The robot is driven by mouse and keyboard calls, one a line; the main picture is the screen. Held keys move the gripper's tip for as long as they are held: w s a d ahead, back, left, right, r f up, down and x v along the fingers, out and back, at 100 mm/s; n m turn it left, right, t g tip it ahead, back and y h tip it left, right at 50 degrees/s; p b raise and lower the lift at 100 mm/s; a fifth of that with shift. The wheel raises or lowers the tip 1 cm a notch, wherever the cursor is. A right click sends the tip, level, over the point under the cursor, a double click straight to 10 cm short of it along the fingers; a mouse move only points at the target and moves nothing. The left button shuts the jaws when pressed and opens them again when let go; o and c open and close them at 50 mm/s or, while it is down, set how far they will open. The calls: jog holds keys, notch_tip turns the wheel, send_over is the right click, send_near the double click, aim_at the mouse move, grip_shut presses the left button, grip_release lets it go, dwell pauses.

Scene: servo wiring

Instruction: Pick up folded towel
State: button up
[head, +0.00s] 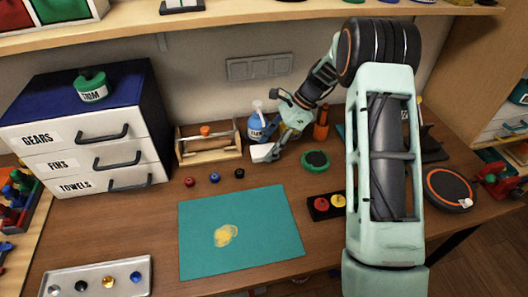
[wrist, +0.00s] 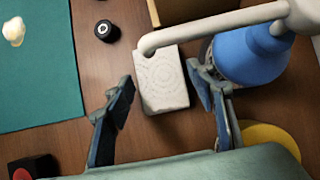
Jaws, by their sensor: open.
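The folded towel (wrist: 165,88) is a small white block with a faint ring pattern, lying on the wooden worktop. In the head view the towel (head: 261,153) shows beside the blue bottle, partly behind my gripper. My gripper (wrist: 160,84) is open and empty, one finger left of the towel and one right of it in the wrist view. I cannot tell how far above the worktop the fingertips are. In the head view my gripper (head: 277,141) reaches down over the towel from the right.
A blue pump bottle (wrist: 248,52) stands close by the right finger; its white spout crosses the towel's far edge. A wooden tray (head: 208,152) stands to the left. A teal mat (head: 260,257) with a yellow stain lies in front. A green round object (head: 315,160) is right.

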aim_at(268, 150)
jog(key=shift+a+f, duration=0.2)
jog(key=shift+f, duration=0.2)
jog(key=c, duration=0.7)
jog(key=shift+s+r, duration=0.1)
jog(key=shift+r, duration=0.05)
jog(key=shift+d+r, duration=0.1)
jog(key=shift+r, duration=0.1)
notch_tip(268, 150, up, 6)
jog(key=shift+r+b, duration=0.2)
jog(key=shift+b, duration=0.15)
jog(key=s+d, duration=0.3)
jog(key=s, duration=0.2)
jog(key=s+d+b, duration=0.1)
jog(key=s+d, duration=0.3)
jog(key=s, duration=0.2)
jog(key=s+d+b, duration=0.1)
jog(key=s+d, duration=0.3)
jog(key=s, duration=0.1)
jog(key=shift+s, duration=0.25)
